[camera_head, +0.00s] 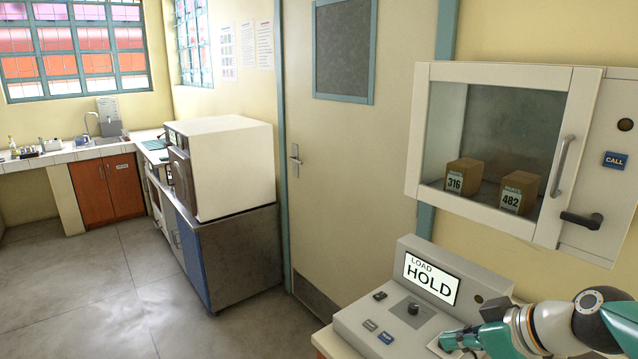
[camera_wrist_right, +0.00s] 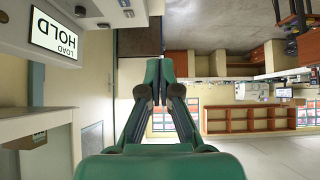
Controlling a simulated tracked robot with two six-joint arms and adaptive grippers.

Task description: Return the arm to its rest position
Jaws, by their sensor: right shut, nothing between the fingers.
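My right arm (camera_head: 560,325) comes in at the lower right of the head view, white and teal. Its teal right gripper (camera_head: 446,342) points left, over or beside the right part of the control console; I cannot tell whether it touches. In the right wrist view the gripper's fingers (camera_wrist_right: 159,78) meet at the tips, shut with nothing between them. My left gripper is in neither view.
The grey console (camera_head: 352,318) has a screen (camera_head: 431,278) reading "LOAD HOLD", a knob and several buttons. Above it, a wall hatch (camera_head: 500,68) holds boxes 316 (camera_head: 463,177) and 482 (camera_head: 519,193). A white incubator-like unit (camera_head: 222,165) stands left of the door. Floor at left is clear.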

